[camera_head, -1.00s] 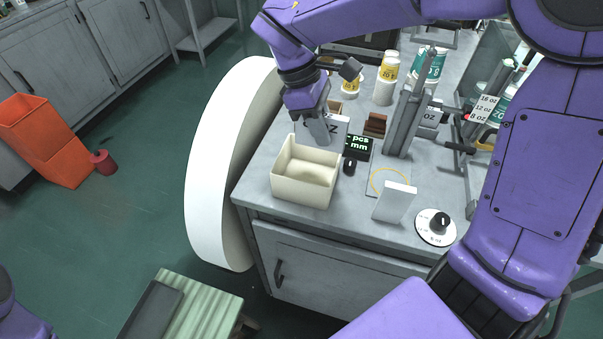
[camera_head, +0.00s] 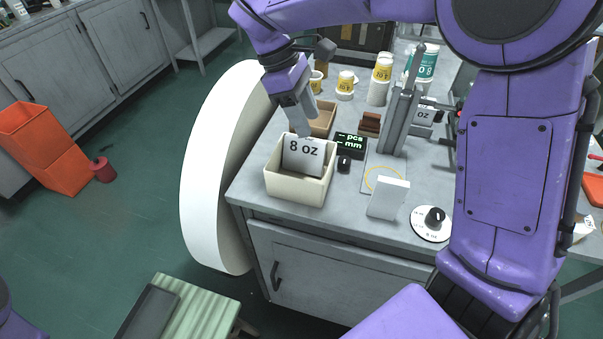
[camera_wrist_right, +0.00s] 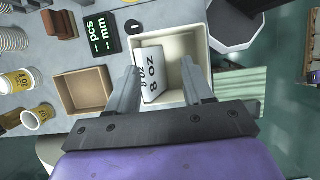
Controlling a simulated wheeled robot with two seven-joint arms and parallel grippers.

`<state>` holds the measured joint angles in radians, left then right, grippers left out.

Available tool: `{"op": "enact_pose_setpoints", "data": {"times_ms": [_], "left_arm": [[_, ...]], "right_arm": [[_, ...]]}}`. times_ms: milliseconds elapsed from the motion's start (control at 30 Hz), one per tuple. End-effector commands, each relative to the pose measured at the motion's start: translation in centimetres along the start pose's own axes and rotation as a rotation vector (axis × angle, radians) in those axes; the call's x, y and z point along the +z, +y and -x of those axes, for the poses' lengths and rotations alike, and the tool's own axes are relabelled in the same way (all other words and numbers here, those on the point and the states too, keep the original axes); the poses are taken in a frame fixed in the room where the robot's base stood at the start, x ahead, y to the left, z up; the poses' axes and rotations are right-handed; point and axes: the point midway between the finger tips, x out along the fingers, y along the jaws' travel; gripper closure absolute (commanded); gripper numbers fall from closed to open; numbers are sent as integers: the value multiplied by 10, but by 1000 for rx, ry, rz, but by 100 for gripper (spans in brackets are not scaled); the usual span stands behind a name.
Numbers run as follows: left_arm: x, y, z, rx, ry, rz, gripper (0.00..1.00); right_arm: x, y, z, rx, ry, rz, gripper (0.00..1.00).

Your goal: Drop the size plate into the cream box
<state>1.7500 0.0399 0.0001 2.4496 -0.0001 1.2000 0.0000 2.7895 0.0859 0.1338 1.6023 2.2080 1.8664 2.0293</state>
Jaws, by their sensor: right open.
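The size plate (camera_head: 302,155), a white plate marked "8 OZ", stands tilted inside the cream box (camera_head: 296,188); its top sticks up above the rim. In the right wrist view the plate (camera_wrist_right: 152,72) leans within the cream box (camera_wrist_right: 203,40). My right gripper (camera_head: 304,133) is just above the plate at the back of the box. In the right wrist view its two fingers (camera_wrist_right: 164,90) are spread, with a gap between the right finger and the plate. My left gripper is not in view.
A tan open tray (camera_head: 324,118) sits behind the box. A black display (camera_head: 350,141) and a dark knob (camera_head: 344,163) are to its right, with a white block (camera_head: 389,198) and a dial (camera_head: 432,222) farther right. Cups (camera_head: 379,80) stand at the back.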

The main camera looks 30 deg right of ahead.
Motion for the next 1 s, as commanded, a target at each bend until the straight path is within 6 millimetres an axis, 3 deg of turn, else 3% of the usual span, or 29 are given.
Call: {"op": "enact_pose_setpoints", "data": {"times_ms": [200, 333, 1000], "left_arm": [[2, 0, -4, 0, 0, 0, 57], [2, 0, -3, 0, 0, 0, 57], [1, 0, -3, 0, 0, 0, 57]], "right_arm": [[2, -2, 51, 5, 5, -2, 49], [3, -2, 67, 4, 4, -1, 49], [3, -3, 70, 3, 4, -1, 49]]}}
